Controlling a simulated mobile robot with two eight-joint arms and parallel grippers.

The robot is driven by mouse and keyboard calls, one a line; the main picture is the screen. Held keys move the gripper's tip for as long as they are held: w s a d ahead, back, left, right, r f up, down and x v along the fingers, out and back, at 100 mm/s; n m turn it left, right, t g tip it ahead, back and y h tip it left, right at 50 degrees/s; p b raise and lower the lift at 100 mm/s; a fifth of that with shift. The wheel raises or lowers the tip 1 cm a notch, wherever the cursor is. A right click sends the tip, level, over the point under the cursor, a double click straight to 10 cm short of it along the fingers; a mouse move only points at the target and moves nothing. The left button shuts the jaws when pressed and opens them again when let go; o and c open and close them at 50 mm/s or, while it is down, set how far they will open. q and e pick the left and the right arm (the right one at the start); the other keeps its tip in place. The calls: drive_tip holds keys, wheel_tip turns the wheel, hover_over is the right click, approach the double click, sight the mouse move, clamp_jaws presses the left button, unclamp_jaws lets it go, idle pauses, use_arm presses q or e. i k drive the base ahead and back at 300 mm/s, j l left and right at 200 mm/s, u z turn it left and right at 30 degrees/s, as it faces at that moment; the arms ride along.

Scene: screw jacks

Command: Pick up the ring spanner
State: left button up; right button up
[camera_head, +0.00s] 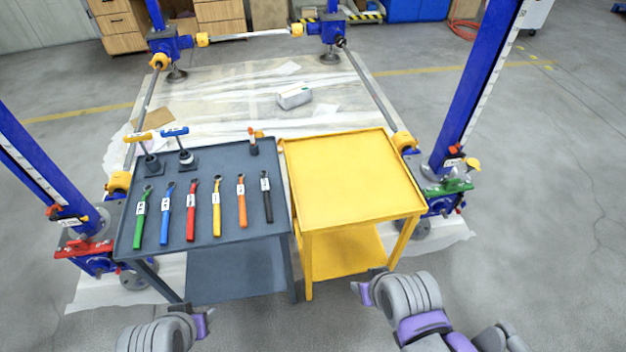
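Several spanners with coloured handles and white labels lie in a row on the dark grey table (255,222). From left to right they are green (139,222), blue (165,222), red (191,220), yellow (217,218), orange (242,205) and black (267,203). Their dark heads point away from me; they are too small to tell which is a ring spanner. My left gripper (205,322) is low, in front of the grey table. My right gripper (362,292) is in front of the yellow table, apart from everything. The finger openings are not clear.
Two T-handled tools, yellow (138,137) and blue (174,132), stand at the grey table's back left. A small orange-topped tool (252,140) stands at its back right. The yellow table (350,170) adjoining it is empty. Blue screw jack posts (478,85) flank both tables.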

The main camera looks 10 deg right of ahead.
sight(216, 228)
drive_tip(key=u, duration=1.2)
drive_tip(key=i+j+z, duration=0.1)
drive_tip(key=j, duration=0.25)
drive_tip(key=i+j, duration=0.35)
drive_tip(key=i+j+z, duration=0.15)
drive_tip(key=j, duration=0.2)
drive_tip(key=i+j+z, duration=0.1)
drive_tip(key=i+j, duration=0.15)
drive_tip(key=i+j+z, duration=0.1)
drive_tip(key=j, duration=0.4)
drive_tip(key=i+j, duration=0.25)
drive_tip(key=j, duration=0.15)
drive_tip(key=i+j+z, duration=0.15)
drive_tip(key=j, duration=0.25)
drive_tip(key=i+j+z, duration=0.1)
drive_tip(key=j, duration=0.35)
